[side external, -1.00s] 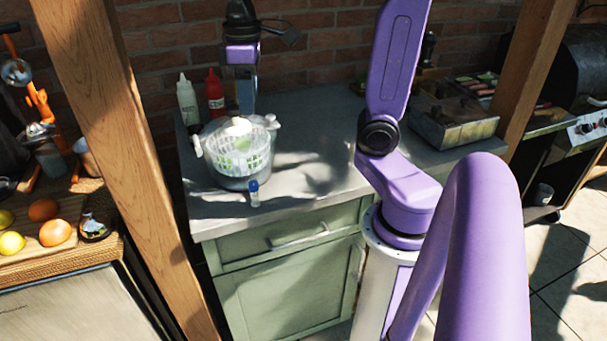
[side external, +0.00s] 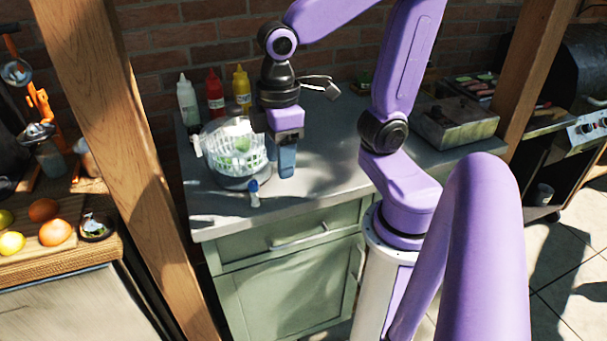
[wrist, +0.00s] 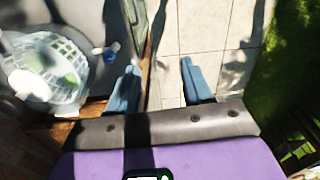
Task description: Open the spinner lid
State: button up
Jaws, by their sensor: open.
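The salad spinner (side external: 238,170) stands on the grey counter, with a clear bowl and a pale basket holding something green. Its clear lid (side external: 232,128) is on top; glare hides exactly how it is seated. My gripper (side external: 287,172) points down just right of the spinner, with blue fingers near counter height. In the wrist view, the gripper (wrist: 160,66) has its two fingers wide apart with nothing between them. The spinner (wrist: 45,72) lies left of both fingers there, and a white round part (wrist: 30,85) shows on it.
A metal box (side external: 452,122) is far right. The counter right of my gripper is clear.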

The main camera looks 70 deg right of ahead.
jog(key=shift+s+a+f+n, duration=0.1)
jog(key=shift+s+f+n, duration=0.3)
jog(key=shift+s, duration=0.4)
jog(key=shift+s+a+f+n, duration=0.2)
jog(key=shift+s+f, duration=0.3)
jog(key=shift+s, duration=0.35)
jog(key=shift+s+a+f+n, duration=0.1)
jog(key=shift+s+f+n, duration=0.35)
jog(key=shift+s, duration=0.35)
